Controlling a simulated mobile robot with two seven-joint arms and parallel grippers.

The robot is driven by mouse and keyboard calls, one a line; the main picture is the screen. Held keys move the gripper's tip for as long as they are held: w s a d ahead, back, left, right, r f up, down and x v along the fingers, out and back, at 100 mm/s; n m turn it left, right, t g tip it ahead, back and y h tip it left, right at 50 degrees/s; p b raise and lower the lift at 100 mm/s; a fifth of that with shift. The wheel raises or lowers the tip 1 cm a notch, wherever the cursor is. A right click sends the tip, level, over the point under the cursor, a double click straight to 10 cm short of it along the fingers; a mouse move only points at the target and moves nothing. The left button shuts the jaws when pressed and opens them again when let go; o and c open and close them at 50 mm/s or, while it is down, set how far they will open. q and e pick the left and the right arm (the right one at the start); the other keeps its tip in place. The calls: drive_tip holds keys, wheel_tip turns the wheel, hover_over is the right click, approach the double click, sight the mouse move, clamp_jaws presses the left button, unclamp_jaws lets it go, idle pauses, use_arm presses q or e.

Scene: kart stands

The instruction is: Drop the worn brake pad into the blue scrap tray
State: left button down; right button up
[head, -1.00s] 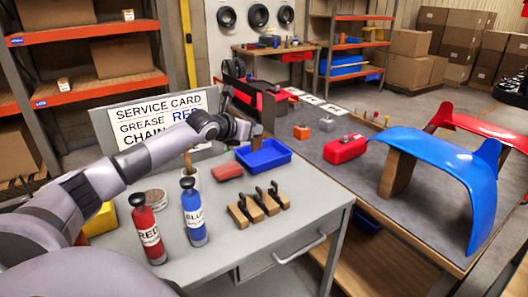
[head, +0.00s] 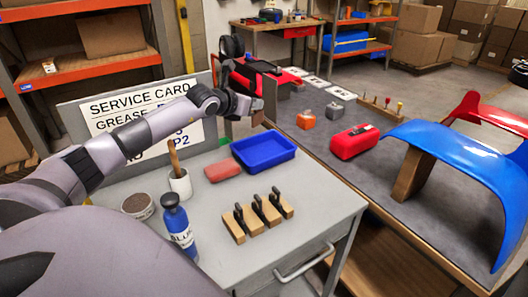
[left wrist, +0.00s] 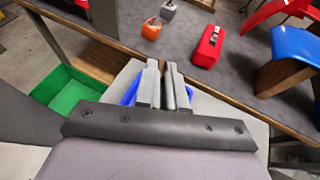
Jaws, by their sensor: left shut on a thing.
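My left gripper (head: 257,104) is at the end of the outstretched arm, above the far side of the grey cart. It is beyond the blue scrap tray (head: 264,148) in the picture. In the left wrist view its two fingers (left wrist: 166,76) are nearly together, shut on a thin thing that they mostly hide. I cannot make out its shape, so the worn brake pad is not clearly visible. The tray looks empty in the head view. In the left wrist view parts of the blue tray (left wrist: 131,93) show behind the fingers. My right gripper is not in view.
The grey cart top holds a reddish block (head: 222,170), several wooden blocks with black clips (head: 233,226), a blue bottle (head: 178,228) and a white cup (head: 180,185). A green bin (left wrist: 72,92) is low beside the cart. A red case (head: 354,141) lies on the bench.

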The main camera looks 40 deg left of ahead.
sight(252, 121)
use_arm(q)
drive_tip(key=shift+f, duration=2.75)
drive_tip(key=c, duration=1.1)
unclamp_jaws()
drive_tip(key=shift+c, duration=0.2)
drive_tip(key=shift+s, duration=0.1)
drive_tip(key=shift+s, duration=0.1)
drive_tip(key=shift+b+v, duration=1.1)
drive_tip(key=shift+v, duration=1.85)
drive_tip(key=shift+s+d+r, duration=0.1)
drive_tip(key=shift+s+r, duration=0.15)
drive_tip(key=shift+s, duration=0.2)
